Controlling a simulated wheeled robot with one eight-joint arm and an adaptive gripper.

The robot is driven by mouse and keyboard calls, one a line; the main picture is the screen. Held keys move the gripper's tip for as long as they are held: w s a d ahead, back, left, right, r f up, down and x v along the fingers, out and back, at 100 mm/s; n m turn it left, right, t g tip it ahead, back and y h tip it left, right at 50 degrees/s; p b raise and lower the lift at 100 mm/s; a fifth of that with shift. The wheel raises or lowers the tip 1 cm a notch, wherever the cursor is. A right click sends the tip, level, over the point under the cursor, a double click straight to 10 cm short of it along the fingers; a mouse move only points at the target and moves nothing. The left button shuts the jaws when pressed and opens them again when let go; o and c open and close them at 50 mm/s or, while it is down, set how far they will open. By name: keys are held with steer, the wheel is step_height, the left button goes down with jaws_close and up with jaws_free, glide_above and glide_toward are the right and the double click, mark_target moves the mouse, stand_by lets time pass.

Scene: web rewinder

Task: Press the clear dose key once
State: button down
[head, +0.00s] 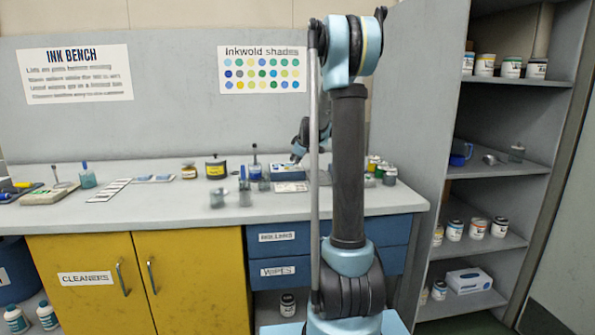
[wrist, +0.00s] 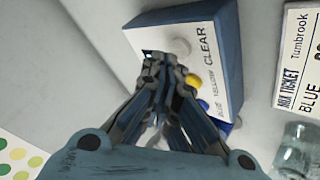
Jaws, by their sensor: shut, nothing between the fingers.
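The dose box (wrist: 232,60) is blue with a white top face, labelled CLEAR, YELLOW and BLUE. The clear dose key (wrist: 181,47) is a pale round button beside the word CLEAR, just beyond my fingertips in the wrist view. The yellow key (wrist: 193,80) and blue key (wrist: 203,104) are partly hidden by my fingers. My gripper (wrist: 158,62) is shut and empty, its tips over the box's face near the clear key; I cannot tell whether they touch. In the head view my gripper (head: 297,158) is over the dose box (head: 290,187) on the bench.
A mix ticket (wrist: 297,60) and a glass jar (wrist: 298,146) lie beside the box. On the bench (head: 160,205), jars and bottles stand left of the box, and several paint pots (head: 375,165) stand right of it. Shelves (head: 500,170) are at the right.

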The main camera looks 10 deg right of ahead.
steer(key=shift+r, duration=0.25)
steer(key=shift+r, duration=2.5)
steer(key=shift+s, duration=0.1)
steer(key=s+f+m+g, duration=0.2)
steer(key=s+m, duration=0.1)
steer(key=s, duration=1.1)
steer(key=s+f+m+g, duration=0.1)
steer(key=s+f+m, duration=0.1)
steer(key=s, duration=1.2)
steer(key=s+f+m+g, duration=0.1)
steer(key=s+f+m, duration=0.1)
steer(key=s+f, duration=0.3)
steer(key=s+f+m+g+h, duration=0.1)
steer(key=s+f, duration=0.3)
steer(key=s, duration=0.9)
steer(key=s+d+f+m+g+h, duration=0.1)
steer(key=s+f+m, duration=0.2)
steer(key=s, duration=0.7)
step_height(320, 180, down, 3)
steer(key=shift+r+g, duration=0.15)
steer(key=shift+g, duration=0.25)
